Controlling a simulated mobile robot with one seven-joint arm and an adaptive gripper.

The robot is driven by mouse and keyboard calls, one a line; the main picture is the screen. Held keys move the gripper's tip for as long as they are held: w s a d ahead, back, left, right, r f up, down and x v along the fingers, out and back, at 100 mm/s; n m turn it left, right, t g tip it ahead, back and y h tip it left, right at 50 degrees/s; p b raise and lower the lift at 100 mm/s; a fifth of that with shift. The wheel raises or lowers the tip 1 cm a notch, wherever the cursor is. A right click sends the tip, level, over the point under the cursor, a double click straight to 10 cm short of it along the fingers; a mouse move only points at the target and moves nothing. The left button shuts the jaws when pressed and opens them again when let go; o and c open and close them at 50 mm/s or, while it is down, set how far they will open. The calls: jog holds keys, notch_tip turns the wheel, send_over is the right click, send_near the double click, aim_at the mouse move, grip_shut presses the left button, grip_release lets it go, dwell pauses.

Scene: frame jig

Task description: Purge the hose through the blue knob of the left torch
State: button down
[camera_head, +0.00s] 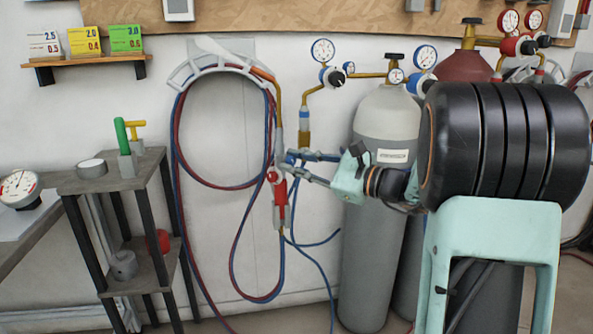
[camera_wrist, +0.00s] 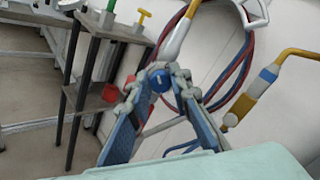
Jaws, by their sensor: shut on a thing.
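The left torch hangs upright against the wall below the hose hanger, with a copper tube (camera_head: 277,112) at its top and a red handle (camera_head: 280,206). Its red knob (camera_head: 273,176) sticks out on the left. My gripper (camera_head: 289,165) reaches in from the right at knob height. In the wrist view my gripper (camera_wrist: 160,82) has its two fingertips on either side of the blue knob (camera_wrist: 160,79) and is shut on it. The fingers hide part of the torch body in both views. Whether the knob is turned cannot be told.
Red and blue hoses (camera_head: 176,180) loop from the hanger (camera_head: 212,64). A grey gas cylinder (camera_head: 375,220) stands behind my arm. A dark shelf stand (camera_head: 98,182) is on the left.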

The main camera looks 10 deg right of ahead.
jog(key=n, duration=0.5)
jog(key=shift+n, duration=0.3)
dwell(0.4)
jog(key=c, duration=1.8)
grip_release()
jog(key=shift+o, duration=0.2)
jog(key=v, duration=1.2)
